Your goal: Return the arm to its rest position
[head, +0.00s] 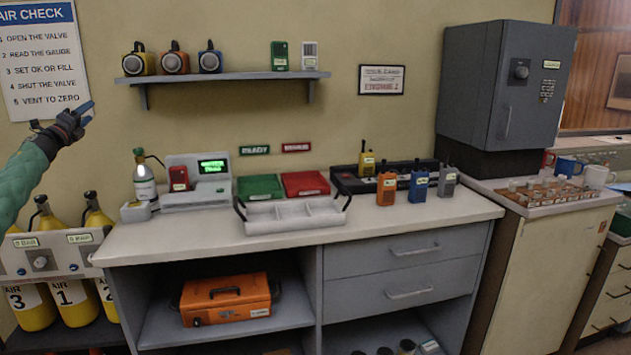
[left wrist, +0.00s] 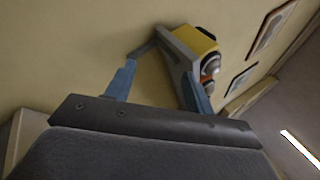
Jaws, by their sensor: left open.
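My left gripper (head: 86,112) is raised at the left of the head view, in front of the wall and the lower edge of the air check sign (head: 40,60). Its blue fingers point up and to the right. In the left wrist view the two fingers (left wrist: 160,88) stand apart with nothing held between them. The shelf and a yellow lamp (left wrist: 196,42) show beyond the fingers there. My green left arm comes in from the left edge. My right gripper is in neither view.
A wall shelf (head: 222,78) with lamps and small boxes is right of the gripper. Below are a counter (head: 300,240) with a white tray (head: 293,224), radios and a charger, and yellow air cylinders (head: 72,306) at lower left. A grey cabinet (head: 480,85) stands at right.

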